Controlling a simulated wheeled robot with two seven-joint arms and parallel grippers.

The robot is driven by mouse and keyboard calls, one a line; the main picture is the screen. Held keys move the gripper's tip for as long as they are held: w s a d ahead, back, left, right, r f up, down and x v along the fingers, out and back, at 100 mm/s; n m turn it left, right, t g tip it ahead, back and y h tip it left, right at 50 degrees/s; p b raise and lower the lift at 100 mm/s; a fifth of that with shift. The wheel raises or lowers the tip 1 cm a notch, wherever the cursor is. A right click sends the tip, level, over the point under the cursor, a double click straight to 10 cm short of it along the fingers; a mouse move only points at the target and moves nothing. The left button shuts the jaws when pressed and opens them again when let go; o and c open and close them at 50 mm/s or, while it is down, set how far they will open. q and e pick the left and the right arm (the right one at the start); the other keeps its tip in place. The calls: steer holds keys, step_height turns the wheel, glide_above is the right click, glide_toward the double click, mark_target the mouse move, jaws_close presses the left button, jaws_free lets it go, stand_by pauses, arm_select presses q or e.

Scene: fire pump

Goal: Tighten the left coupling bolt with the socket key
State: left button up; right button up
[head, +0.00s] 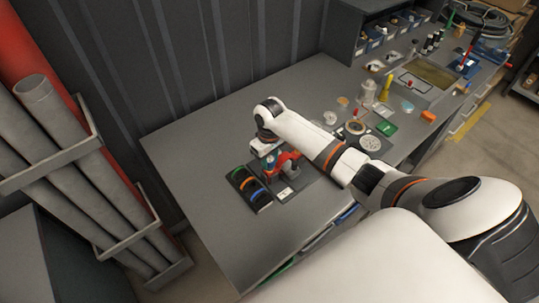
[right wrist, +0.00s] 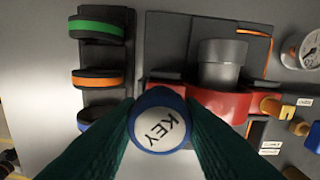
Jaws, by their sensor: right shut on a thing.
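My right gripper (right wrist: 160,120) is shut on the socket key (right wrist: 160,120), whose round head has a blue rim and a white face reading KEY. In the head view the right gripper (head: 268,152) points down at the red pump (head: 287,162), and its fingers are hard to make out. In the right wrist view the key head lies in front of the red pump body (right wrist: 215,103), below a grey cylinder (right wrist: 221,62). The left coupling bolt cannot be made out; the key and fingers cover that area. I cannot tell whether the key touches a bolt. My left gripper is not in view.
A dark rack (head: 249,188) with green, orange and blue bands stands left of the pump. A gauge (right wrist: 302,46) and brass fittings (right wrist: 271,106) sit to the pump's right. Small items crowd the grey bench (head: 205,150) further right; its left part is clear.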

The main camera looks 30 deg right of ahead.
steer(key=shift+r, duration=1.9)
